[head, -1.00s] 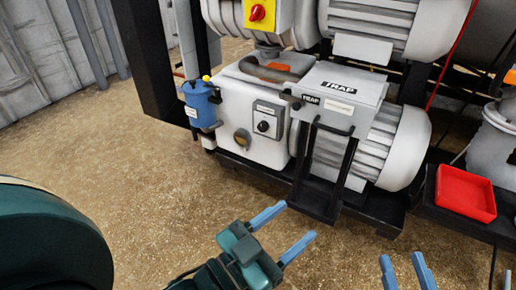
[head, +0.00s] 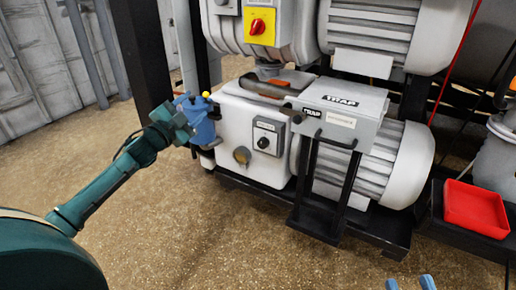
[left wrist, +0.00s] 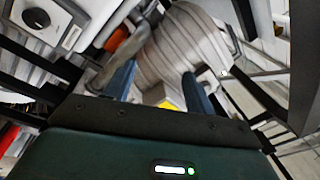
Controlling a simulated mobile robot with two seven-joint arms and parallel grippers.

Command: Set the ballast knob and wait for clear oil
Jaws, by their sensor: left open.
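The ballast knob (head: 263,143) is a black dial on a grey plate on the front of the white pump housing. A similar black dial (left wrist: 36,18) shows at the top left of the left wrist view. The round, brass-rimmed sight glass (head: 242,155) sits below and left of the knob; the oil's clarity is too small to tell. My right gripper (head: 410,284) shows only two separated fingertips at the bottom edge.
A grey TRAP box (head: 342,112) on a black stand (head: 318,215) juts out right of the knob. A red switch (head: 258,26) is above. A red tray (head: 476,209) lies right. The floor in front is clear.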

